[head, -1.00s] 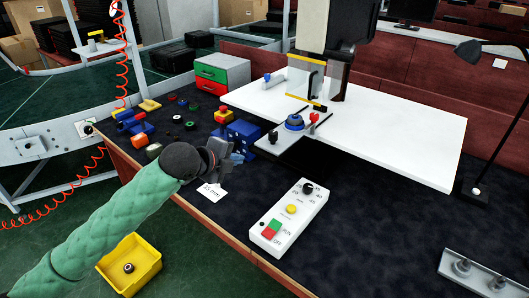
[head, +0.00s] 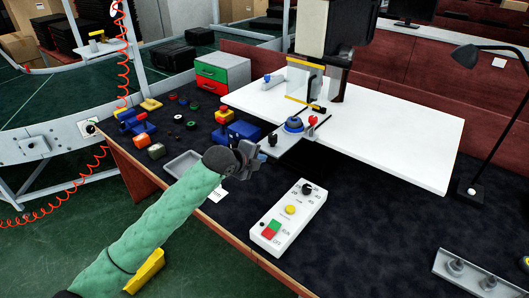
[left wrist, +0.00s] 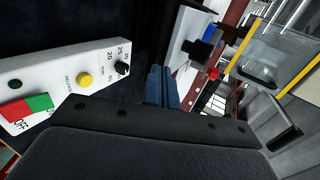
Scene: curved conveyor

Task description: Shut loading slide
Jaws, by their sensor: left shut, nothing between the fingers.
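The loading slide (head: 288,149) is a grey plate sticking out from the front of the white machine table (head: 400,135). A blue round part (head: 293,125) sits on it, with a black knob (head: 272,139) at its near left and a red knob (head: 313,120) to the right. The red knob also shows in the left wrist view (left wrist: 213,74). My left gripper (head: 262,158) is shut and empty, just in front of the slide's near left end, close to the black knob. Whether they touch I cannot tell. Its blue fingers show together in the left wrist view (left wrist: 160,86). My right gripper is out of view.
A clear guard with yellow edges (head: 300,83) stands under the machine head behind the slide. A white control box (head: 288,218) lies right of my left arm. A grey tray (head: 182,164), blue blocks (head: 240,131) and small parts lie left. A desk lamp (head: 470,188) stands right.

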